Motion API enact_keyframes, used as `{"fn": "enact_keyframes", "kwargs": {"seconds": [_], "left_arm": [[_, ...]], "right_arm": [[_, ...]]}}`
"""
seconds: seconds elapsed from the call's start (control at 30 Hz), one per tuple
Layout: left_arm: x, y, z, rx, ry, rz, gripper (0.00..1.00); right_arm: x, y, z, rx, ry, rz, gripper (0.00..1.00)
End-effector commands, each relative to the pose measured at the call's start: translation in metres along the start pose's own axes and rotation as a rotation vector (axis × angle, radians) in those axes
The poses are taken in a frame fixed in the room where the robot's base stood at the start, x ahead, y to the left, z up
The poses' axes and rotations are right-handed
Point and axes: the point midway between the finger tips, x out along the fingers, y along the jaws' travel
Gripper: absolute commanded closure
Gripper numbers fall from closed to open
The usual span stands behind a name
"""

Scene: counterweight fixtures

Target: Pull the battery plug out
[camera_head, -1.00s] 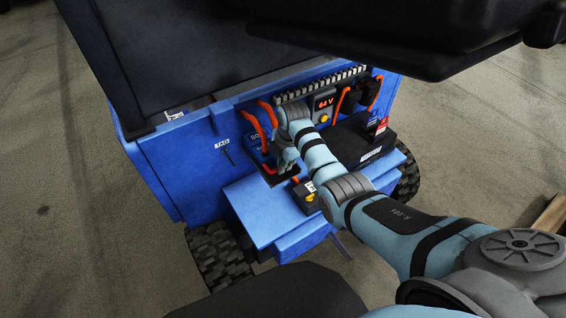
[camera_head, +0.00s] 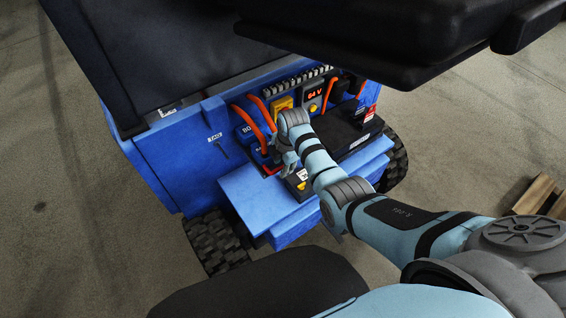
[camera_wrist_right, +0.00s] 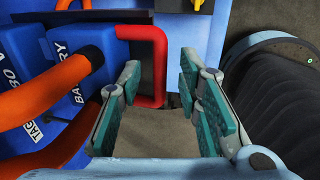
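The blue battery plug (camera_wrist_right: 82,62), marked BATTERY, sits on the left in the right wrist view, with a red U-shaped handle (camera_wrist_right: 158,70) on its right side. My right gripper (camera_wrist_right: 162,85) is open, its teal-padded fingers spread apart. The handle's upright bar shows in the gap, nearer the left finger; I cannot tell whether it lies fully between the pads. In the head view, my right gripper (camera_head: 281,160) is low at the blue machine's compartment, beside the red handle (camera_head: 271,170), and partly hides the plug. My left gripper is out of view.
Orange cables (camera_head: 266,112) loop beside the plug. A voltage display (camera_head: 314,95) and a yellow part (camera_head: 283,103) are behind my wrist. A black box (camera_head: 345,130) is to the right. A large dark body (camera_head: 370,35) overhangs the compartment. A wooden pallet (camera_head: 540,195) lies at right.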

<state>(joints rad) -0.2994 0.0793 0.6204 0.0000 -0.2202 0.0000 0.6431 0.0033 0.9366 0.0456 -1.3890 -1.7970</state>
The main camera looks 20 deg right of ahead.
Motion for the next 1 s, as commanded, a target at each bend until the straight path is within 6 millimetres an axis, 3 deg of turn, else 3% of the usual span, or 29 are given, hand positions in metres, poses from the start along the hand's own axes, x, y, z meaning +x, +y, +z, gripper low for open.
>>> {"fn": "enact_keyframes", "kwargs": {"seconds": [0.27,0.6,0.7,1.0], "left_arm": [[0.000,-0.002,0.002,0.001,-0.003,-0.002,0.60],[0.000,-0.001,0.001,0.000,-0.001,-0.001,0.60],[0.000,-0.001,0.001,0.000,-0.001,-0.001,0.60],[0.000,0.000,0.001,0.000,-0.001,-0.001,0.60]], "right_arm": [[-0.012,0.002,0.001,0.002,-0.001,0.005,0.69],[-0.099,0.001,0.001,0.002,-0.002,0.005,0.69],[-0.114,0.000,0.001,0.002,-0.001,0.002,0.69],[-0.120,0.000,0.001,0.002,0.000,0.000,0.69]]}}
